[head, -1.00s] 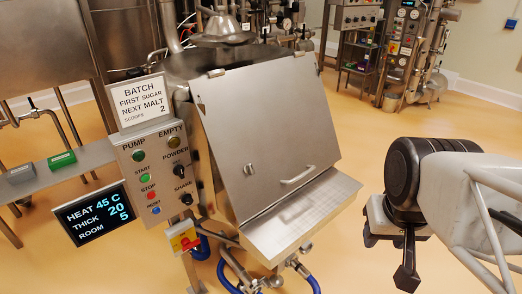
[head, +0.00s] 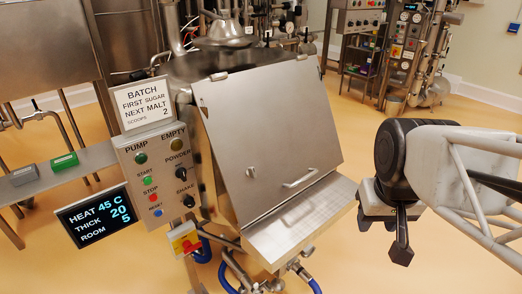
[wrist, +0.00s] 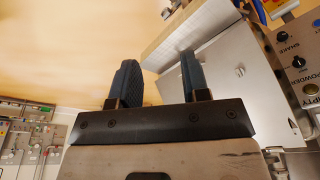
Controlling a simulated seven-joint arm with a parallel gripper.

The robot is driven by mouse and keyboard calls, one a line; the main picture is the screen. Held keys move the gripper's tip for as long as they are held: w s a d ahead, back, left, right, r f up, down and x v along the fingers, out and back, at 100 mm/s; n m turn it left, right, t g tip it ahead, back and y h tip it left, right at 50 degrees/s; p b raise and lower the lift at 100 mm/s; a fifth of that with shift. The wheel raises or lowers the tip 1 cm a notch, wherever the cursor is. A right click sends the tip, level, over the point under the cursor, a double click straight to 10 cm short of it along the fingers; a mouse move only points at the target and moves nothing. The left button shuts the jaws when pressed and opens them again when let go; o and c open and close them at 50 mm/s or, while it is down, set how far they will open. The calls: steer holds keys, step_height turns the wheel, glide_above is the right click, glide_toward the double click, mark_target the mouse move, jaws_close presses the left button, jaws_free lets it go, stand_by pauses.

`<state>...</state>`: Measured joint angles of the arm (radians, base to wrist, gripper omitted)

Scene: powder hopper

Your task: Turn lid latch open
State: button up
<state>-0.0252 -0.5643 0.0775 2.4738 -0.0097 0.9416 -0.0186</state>
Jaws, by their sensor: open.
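The hopper's closed sloping steel lid (head: 265,130) is in the middle of the head view. A small round latch (head: 250,173) sits low on its left half. The latch also shows as a small knob in the wrist view (wrist: 239,71). A bar handle (head: 301,179) is on the lid to the right of the latch. My gripper (head: 400,250) is to the right of the hopper, apart from the lid and latch. In the wrist view its two dark fingers (wrist: 158,65) are spread with nothing between them.
A steel shelf (head: 305,222) juts out below the lid. A control panel (head: 162,170) with buttons and knobs stands left of the lid, with a display (head: 93,216) beside it. Open floor (head: 350,125) lies between the hopper and my arm.

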steer(key=w+a+r+n, duration=0.15)
steer(key=w+a, duration=0.35)
steer(key=w, duration=0.6)
steer(key=n+g, duration=0.2)
steer(key=n, duration=0.5)
glide_toward(252, 172)
steer(key=shift+w+d, duration=0.3)
steer(key=shift+w, duration=0.2)
steer(key=shift+w+a+f, duration=0.15)
steer(key=shift+a+f, duration=0.1)
steer(key=shift+f, duration=0.1)
steer(key=shift+f, duration=3.8)
steer(key=c, duration=0.7)
jaws_close()
